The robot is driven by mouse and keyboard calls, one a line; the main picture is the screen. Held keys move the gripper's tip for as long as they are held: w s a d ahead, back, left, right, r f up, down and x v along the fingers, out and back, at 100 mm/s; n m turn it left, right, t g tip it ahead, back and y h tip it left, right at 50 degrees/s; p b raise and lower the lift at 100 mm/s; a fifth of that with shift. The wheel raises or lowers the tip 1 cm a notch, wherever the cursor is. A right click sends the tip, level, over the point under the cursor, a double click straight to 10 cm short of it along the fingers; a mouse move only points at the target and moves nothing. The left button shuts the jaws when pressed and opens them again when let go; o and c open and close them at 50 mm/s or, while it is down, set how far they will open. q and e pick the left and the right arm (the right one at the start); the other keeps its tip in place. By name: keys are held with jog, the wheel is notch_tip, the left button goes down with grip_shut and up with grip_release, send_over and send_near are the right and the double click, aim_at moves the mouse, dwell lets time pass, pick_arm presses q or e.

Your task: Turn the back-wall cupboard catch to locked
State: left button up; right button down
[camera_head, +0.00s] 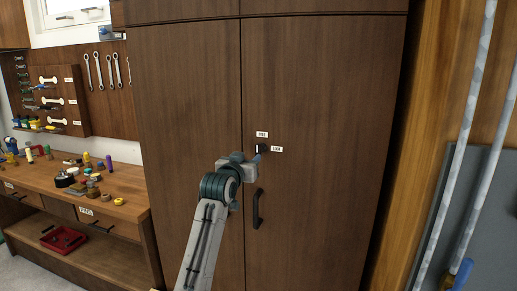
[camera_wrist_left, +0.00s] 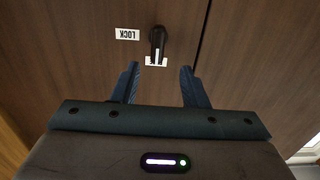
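The catch is a small black knob on the right door of the brown cupboard (camera_head: 324,90). In the left wrist view, which is upside down, the catch (camera_wrist_left: 158,40) has a white mark and points down at a partly covered white label (camera_wrist_left: 156,62). The LOCK label (camera_wrist_left: 127,34) is to its left there. In the head view the LOCK label (camera_head: 277,149) is right of the catch and another small label (camera_head: 262,134) is above it. My left gripper (camera_head: 257,157) is at the catch, partly hiding it. Its fingers (camera_wrist_left: 160,67) are apart with nothing between them. My right gripper is not in view.
A black door handle (camera_head: 257,208) hangs just below my left gripper. A workbench (camera_head: 125,207) with small items stands at the left, under a tool board (camera_head: 58,97). Pale poles (camera_head: 470,150) stand at the right. The cupboard doors around the catch are clear.

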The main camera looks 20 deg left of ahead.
aim_at(257, 150)
pick_arm(q)
jog(key=w, duration=0.2)
jog(key=w+p, duration=0.1)
jog(key=w, duration=0.1)
jog(key=w+p, duration=0.1)
jog(key=w, duration=0.1)
jog(key=shift+w+d+r, duration=0.2)
jog(key=shift+d+r, duration=0.05)
jog(key=shift+d, duration=0.15)
jog(key=shift+w+a+f+p, duration=0.15)
jog(key=shift+w+p, duration=0.2)
jog(key=shift+w, duration=0.2)
jog(key=shift+c, duration=0.7)
grip_shut()
